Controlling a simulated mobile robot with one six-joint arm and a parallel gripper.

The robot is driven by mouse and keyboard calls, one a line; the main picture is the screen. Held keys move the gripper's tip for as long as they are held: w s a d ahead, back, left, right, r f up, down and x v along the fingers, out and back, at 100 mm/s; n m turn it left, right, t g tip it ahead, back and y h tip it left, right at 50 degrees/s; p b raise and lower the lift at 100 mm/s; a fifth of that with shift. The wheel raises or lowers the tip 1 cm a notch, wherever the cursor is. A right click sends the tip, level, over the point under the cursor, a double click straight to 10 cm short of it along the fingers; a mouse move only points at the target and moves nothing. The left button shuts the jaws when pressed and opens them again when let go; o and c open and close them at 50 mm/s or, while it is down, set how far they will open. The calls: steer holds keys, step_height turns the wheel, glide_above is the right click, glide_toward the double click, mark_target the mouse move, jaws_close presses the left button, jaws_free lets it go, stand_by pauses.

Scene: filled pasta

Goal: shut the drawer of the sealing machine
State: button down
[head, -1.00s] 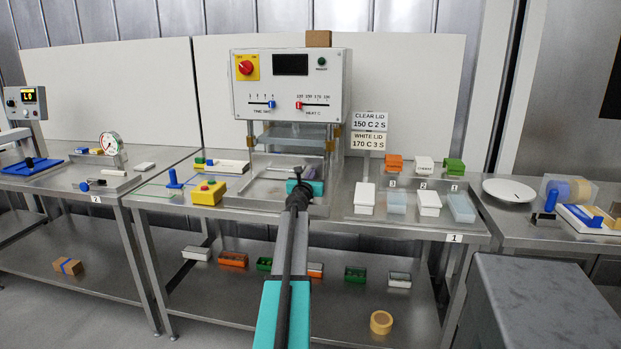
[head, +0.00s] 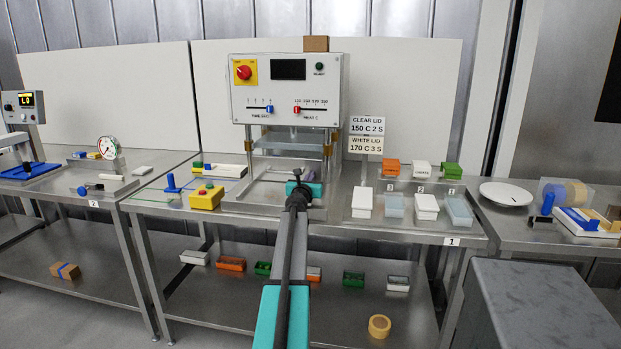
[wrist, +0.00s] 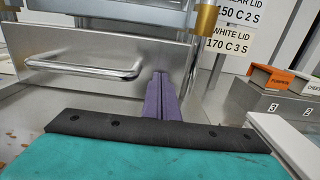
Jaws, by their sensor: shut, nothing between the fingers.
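The sealing machine (head: 287,88) stands on the middle table, with its white control panel above metal posts. Its drawer front (wrist: 60,51) is a bare metal plate with a bar handle (wrist: 84,70), seen close in the wrist view. How far out the drawer stands is hard to tell. My gripper (wrist: 161,88) is shut and empty, its purple fingers pointing at the right part of the drawer front, right of the handle. The fingertips look at or very near the plate; contact is not clear. In the head view my arm hides part of the drawer.
A yellow button box (head: 207,196) stands left of the machine. Right of it are a lid sign (head: 366,134) and several trays, including a white one (head: 362,203). A grey block (head: 545,300) stands at the front right. Several small boxes lie on the lower shelf.

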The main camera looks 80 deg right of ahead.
steer(key=shift+a+r, duration=0.1)
steer(key=shift+a, duration=1.5)
steer(key=shift+s+a, duration=0.2)
steer(key=shift+a, duration=0.6)
steer(key=shift+s+a, duration=0.2)
steer(key=shift+a, duration=4.4)
